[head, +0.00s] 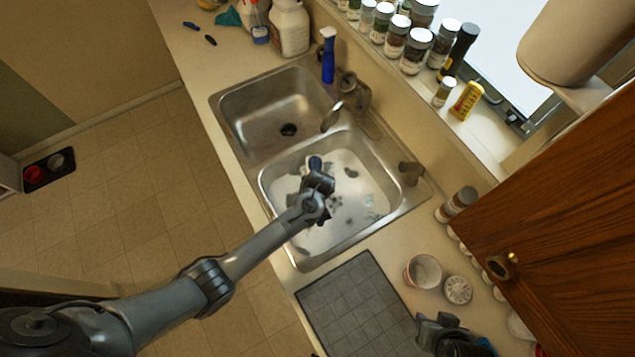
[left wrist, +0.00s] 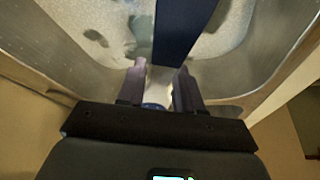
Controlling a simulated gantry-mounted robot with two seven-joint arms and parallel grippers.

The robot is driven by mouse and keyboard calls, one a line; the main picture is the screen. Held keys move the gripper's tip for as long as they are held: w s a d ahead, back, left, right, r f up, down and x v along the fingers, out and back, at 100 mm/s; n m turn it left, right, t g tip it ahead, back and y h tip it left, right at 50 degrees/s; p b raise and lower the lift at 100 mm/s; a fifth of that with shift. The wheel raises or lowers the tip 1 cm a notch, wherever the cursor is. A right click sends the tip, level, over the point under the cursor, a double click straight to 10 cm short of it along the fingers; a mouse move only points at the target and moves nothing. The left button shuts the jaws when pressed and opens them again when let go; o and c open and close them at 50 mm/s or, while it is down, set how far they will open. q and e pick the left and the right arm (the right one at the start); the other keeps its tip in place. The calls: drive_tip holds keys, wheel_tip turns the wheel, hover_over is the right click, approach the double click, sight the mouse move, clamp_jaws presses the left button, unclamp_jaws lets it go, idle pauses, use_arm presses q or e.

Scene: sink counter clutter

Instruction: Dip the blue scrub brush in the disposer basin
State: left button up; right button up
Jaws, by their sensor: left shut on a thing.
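The blue scrub brush (head: 315,162) shows as a small blue and white end just beyond my left gripper (head: 318,190) in the head view. In the left wrist view the brush (left wrist: 186,28) is a wide dark-blue strip running up from between the fingers of my left gripper (left wrist: 161,75), which is shut on it. The gripper and brush are over or inside the near basin (head: 385,190), which has a pale, speckled bottom with dark patches. I cannot tell whether the brush touches it. My right gripper (head: 450,335) is at the bottom edge, its fingers unclear.
The far basin (head: 260,105) has a dark drain and looks empty. A grey mat (head: 355,305), a cup (head: 422,271) and several jars line the counter.

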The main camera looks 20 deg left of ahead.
use_arm(q)
wheel_tip(320, 180, down, 2)
wheel_tip(320, 180, down, 16)
drive_tip(key=b, duration=1.7)
drive_tip(key=shift+f, duration=0.1)
use_arm(e)
wheel_tip(320, 180, down, 17)
drive_tip(key=shift+a+f, duration=0.1)
use_arm(q)
drive_tip(key=shift+s+d+p, duration=0.2)
drive_tip(key=shift+s+p, duration=0.35)
drive_tip(key=shift+p, duration=0.1)
use_arm(e)
drive_tip(key=shift+r, duration=0.7)
